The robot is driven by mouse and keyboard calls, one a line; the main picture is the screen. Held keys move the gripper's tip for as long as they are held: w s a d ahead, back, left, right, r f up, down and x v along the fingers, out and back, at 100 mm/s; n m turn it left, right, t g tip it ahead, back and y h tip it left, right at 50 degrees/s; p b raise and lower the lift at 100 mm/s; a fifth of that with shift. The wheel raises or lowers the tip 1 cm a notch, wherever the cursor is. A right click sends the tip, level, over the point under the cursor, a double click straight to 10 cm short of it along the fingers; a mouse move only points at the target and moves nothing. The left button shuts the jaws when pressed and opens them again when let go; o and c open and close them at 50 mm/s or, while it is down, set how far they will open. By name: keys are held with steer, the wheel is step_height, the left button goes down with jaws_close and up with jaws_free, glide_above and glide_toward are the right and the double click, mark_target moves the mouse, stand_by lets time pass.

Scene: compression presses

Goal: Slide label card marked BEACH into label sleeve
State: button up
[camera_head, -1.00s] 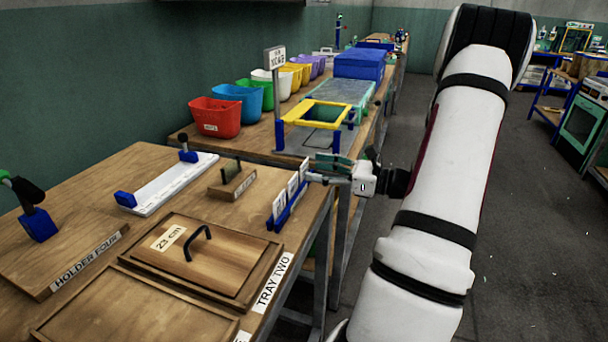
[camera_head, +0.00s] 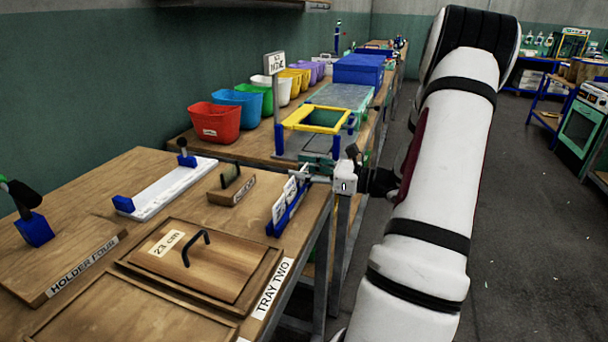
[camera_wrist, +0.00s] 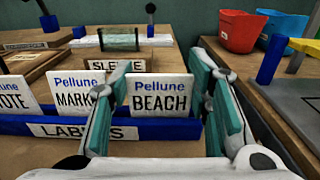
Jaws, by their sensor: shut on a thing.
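The BEACH card (camera_wrist: 160,98), white with "Pellune" in blue, stands upright between the fingers of my gripper (camera_wrist: 160,82) in the wrist view. My gripper is shut on its two side edges. The card's lower edge is at the blue label rack (camera_wrist: 40,126); I cannot tell whether it is lifted. In the head view my gripper (camera_head: 314,170) is at the right end of the rack (camera_head: 284,214). The label sleeve, a greenish clear piece on a wooden block marked SLEEVE (camera_wrist: 121,66), stands behind the rack. It also shows in the head view (camera_head: 231,184).
The MARK card (camera_wrist: 78,93) and another card ending in OTE (camera_wrist: 12,95) stand left of BEACH. A white rail with blue ends (camera_head: 165,186) lies beyond the sleeve. A lidded wooden tray (camera_head: 207,262) is in front. Coloured bins (camera_head: 214,122) stand on the far bench.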

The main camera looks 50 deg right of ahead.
steer(key=shift+r, duration=0.15)
steer(key=r, duration=0.1)
steer(key=r+p, duration=0.1)
steer(key=r, duration=0.1)
steer(key=shift+s+r, duration=0.2)
steer(key=shift+r, duration=0.1)
steer(key=s+a+r+p, duration=0.1)
steer(key=s+a+p, duration=0.1)
steer(key=s, duration=1.3)
steer(key=shift+s, duration=0.3)
steer(key=shift+a, duration=0.1)
